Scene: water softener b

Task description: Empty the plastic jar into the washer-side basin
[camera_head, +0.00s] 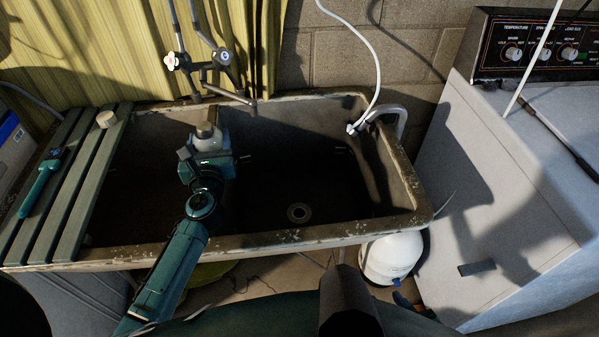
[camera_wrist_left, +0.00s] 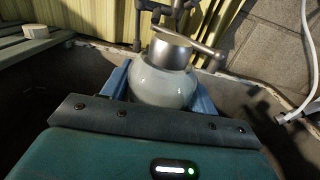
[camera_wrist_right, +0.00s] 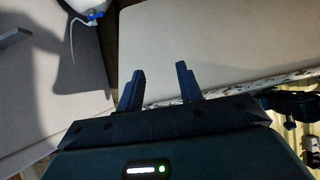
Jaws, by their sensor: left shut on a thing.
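My left gripper (camera_head: 207,145) is shut on the pale, round-bodied plastic jar (camera_head: 207,138) with a grey neck. The jar also shows between the fingers in the left wrist view (camera_wrist_left: 163,82). It looks upright, held over the left part of the sink near its middle; I cannot tell whether its mouth is open. Its contents are hidden. The washer-side basin (camera_head: 300,190) is the dark right half of the sink, with a round drain in its floor. My right gripper (camera_wrist_right: 160,82) is open and empty, with pale surfaces beyond it.
The faucet (camera_head: 222,75) hangs over the sink's back. A white hose (camera_head: 375,70) enters at the right rim. Slats (camera_head: 75,190) at the left carry a round pale piece (camera_head: 106,118) and a teal tool (camera_head: 42,185). The washer (camera_head: 510,170) stands right; a white tank (camera_head: 391,257) is below.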

